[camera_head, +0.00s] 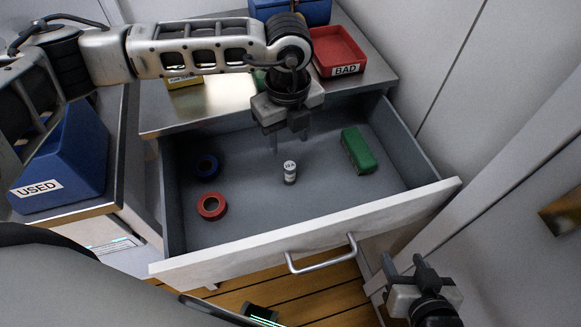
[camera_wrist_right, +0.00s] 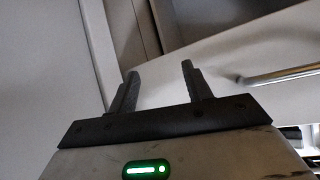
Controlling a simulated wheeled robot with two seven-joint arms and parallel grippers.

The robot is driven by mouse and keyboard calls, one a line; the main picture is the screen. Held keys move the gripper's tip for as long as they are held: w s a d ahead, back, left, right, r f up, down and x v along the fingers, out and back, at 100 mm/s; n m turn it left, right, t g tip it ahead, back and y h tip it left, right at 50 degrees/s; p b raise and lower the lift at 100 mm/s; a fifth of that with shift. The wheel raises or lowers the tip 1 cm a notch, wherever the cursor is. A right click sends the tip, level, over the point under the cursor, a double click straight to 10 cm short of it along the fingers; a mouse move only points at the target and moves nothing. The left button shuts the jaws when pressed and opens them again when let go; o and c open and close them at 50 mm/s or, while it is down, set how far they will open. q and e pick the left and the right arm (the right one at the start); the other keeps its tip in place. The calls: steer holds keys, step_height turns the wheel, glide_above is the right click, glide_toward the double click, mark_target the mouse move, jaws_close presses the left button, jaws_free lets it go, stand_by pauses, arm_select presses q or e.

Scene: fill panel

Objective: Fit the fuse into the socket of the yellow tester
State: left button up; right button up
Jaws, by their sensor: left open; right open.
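The fuse (camera_head: 290,171), a small pale cylinder with printing and a dark lower end, stands upright on the floor of the open drawer. My left gripper (camera_head: 291,142) is open and empty, pointing down above and slightly behind the fuse, apart from it. A yellow thing (camera_head: 184,82), probably the tester, sits on the metal worktop behind the drawer. My left arm hides part of it, and its socket cannot be seen. My right gripper (camera_head: 403,259) is open and empty outside the drawer, right of its handle; it also shows in the right wrist view (camera_wrist_right: 160,70).
A red BAD tray (camera_head: 338,48) and a blue container (camera_head: 300,10) stand on the worktop. A blue USED bin (camera_head: 65,165) stands left.

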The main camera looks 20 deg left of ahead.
mark_target(290, 165)
arm_select(q)
step_height(290, 165, down, 9)
steer(key=shift+d+r+p, duration=0.15)
steer(key=shift+p, duration=0.25)
jaws_close()
